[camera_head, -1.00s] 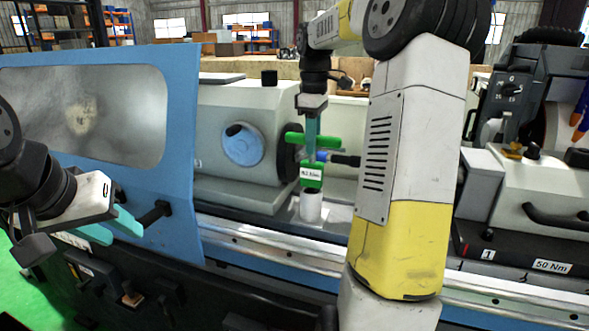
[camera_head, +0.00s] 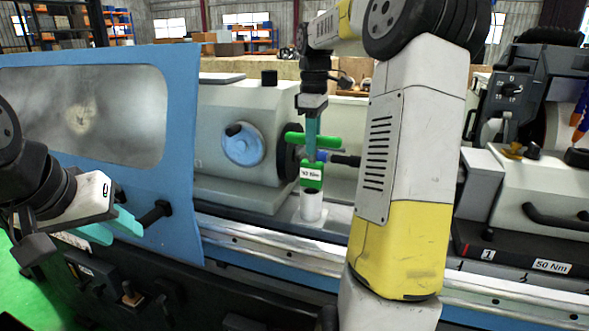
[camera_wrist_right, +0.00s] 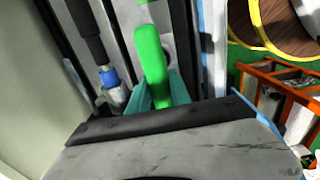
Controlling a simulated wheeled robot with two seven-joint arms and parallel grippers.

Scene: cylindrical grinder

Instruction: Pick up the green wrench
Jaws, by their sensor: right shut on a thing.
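The green wrench (camera_head: 312,175) is T-shaped, with a crossbar handle on top and a white label on its lower green part. It stands upright above a white cylindrical holder (camera_head: 311,206) on the machine bed; I cannot tell whether its lower end is still inside. My right gripper (camera_head: 312,145) comes down from above and is shut on the wrench near its crossbar. The right wrist view shows the green bar (camera_wrist_right: 152,62) between the teal fingers. My left gripper (camera_head: 118,228) is at the left, apart from the wrench, its teal fingers spread near the blue door's handle.
The blue door (camera_head: 185,150) with a window stands at the left, with a black handle (camera_head: 156,213). A grey headstock with a blue disc (camera_head: 243,145) is behind the wrench. A black rod with a blue collar (camera_head: 345,159) lies close beside the wrench. A 50 Nm label (camera_head: 552,267) is at the right.

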